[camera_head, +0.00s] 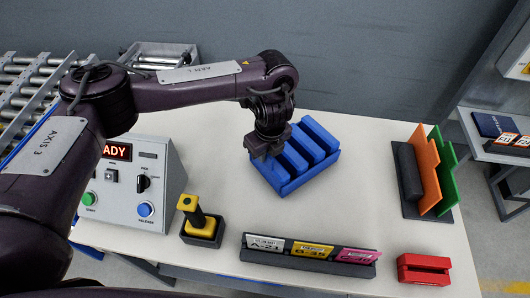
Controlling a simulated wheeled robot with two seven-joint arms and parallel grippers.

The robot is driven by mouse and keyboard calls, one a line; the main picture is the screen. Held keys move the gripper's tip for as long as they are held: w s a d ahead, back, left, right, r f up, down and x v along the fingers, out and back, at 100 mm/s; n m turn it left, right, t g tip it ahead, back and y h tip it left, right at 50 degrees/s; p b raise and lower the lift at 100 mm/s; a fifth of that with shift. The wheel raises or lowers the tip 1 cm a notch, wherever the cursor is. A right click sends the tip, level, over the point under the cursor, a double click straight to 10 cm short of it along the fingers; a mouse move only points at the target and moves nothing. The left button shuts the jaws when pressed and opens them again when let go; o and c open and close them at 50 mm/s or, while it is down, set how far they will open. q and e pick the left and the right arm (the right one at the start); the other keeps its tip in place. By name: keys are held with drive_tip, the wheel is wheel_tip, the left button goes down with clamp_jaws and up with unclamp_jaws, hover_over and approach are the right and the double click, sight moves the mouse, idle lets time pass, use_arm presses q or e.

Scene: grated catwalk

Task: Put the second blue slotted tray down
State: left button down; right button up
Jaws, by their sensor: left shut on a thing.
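A blue slotted tray (311,150) is at the middle of the white table (365,190), set at an angle, with several raised blue bars across it. My left gripper (268,155) comes down over its left side and is shut on it. The fingertips are partly hidden against the tray. Whether the tray rests on the table or hangs just above it is hard to tell. Only one blue slotted tray shows clearly. My right gripper is not in view.
A control box (125,190) with buttons stands at the left. A yellow-handled tool (198,222), a label rack (308,258) and a red block (423,269) line the front. A holder with orange and green plates (430,175) stands at the right. Table between is clear.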

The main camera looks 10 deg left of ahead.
use_arm(q)
drive_tip(key=shift+w, duration=0.1)
drive_tip(key=shift+f, duration=0.15)
drive_tip(key=c, duration=2)
unclamp_jaws()
drive_tip(key=shift+f, duration=0.1)
drive_tip(key=o, duration=0.4)
drive_tip(key=shift+o, duration=0.2)
drive_tip(key=shift+r, duration=0.3)
wheel_tip(320, 180, up, 12)
drive_tip(key=s+d, duration=0.1)
drive_tip(key=shift+s+d+f+b, duration=0.15)
drive_tip(key=shift+s+f+b, duration=0.05)
drive_tip(key=shift+s+b, duration=0.1)
